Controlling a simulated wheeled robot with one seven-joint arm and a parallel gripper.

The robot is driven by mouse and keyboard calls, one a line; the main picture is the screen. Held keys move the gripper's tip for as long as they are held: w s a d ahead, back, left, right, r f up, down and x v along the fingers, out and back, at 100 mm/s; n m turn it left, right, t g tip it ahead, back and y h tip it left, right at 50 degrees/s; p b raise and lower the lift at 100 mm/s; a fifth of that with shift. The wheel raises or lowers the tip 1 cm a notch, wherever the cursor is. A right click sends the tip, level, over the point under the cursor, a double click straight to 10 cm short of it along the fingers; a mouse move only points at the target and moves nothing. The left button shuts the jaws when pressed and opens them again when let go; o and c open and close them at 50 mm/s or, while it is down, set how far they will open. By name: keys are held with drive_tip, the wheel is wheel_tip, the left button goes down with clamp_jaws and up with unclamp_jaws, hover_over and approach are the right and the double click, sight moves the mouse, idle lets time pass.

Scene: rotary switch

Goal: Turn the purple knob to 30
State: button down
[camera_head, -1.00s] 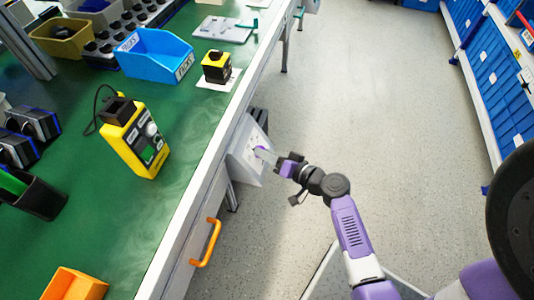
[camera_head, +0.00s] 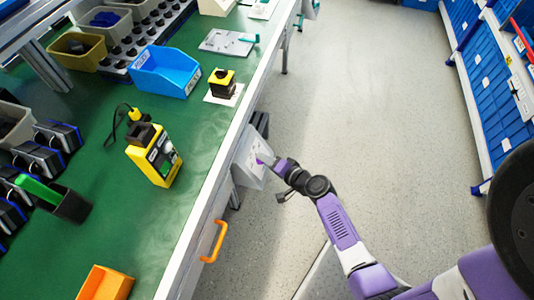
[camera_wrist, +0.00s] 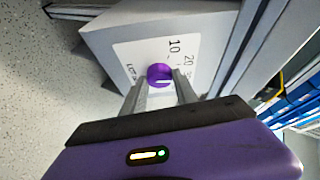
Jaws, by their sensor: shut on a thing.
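The purple knob (camera_wrist: 159,75) shows in the wrist view on the white dial plate (camera_wrist: 125,52) of a grey box. It has a white pointer mark on its lower right. The numbers 10 and 20 are readable on the plate; other markings are partly hidden. My gripper (camera_wrist: 160,84) has one finger on each side of the knob and is shut on it. In the head view the knob (camera_head: 262,159) is a small purple spot at the end of my gripper (camera_head: 268,161), on the box (camera_head: 248,170) mounted at the bench's side.
The green bench (camera_head: 120,240) holds a yellow device (camera_head: 154,155), a blue bin (camera_head: 165,70) and a yellow-black button box (camera_head: 222,83). An orange handle (camera_head: 215,242) sticks out of the bench side below the box. The floor to the right is open, with blue shelving (camera_head: 490,90) beyond.

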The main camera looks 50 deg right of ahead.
drive_tip(key=m+p, duration=0.1)
drive_tip(key=p, duration=0.2)
drive_tip(key=shift+r+m+g, duration=0.3)
drive_tip(key=shift+r+g, duration=0.05)
drive_tip(key=shift+g, duration=0.05)
drive_tip(key=shift+f+m+p, duration=0.2)
drive_tip(key=shift+m+p, duration=0.1)
drive_tip(key=shift+p, duration=0.4)
drive_tip(key=shift+f, duration=0.1)
drive_tip(key=c, duration=1)
unclamp_jaws()
drive_tip(key=shift+o, duration=0.2)
drive_tip(key=v, duration=0.7)
drive_tip(key=shift+s+r, duration=0.2)
drive_tip(key=shift+r, duration=0.15)
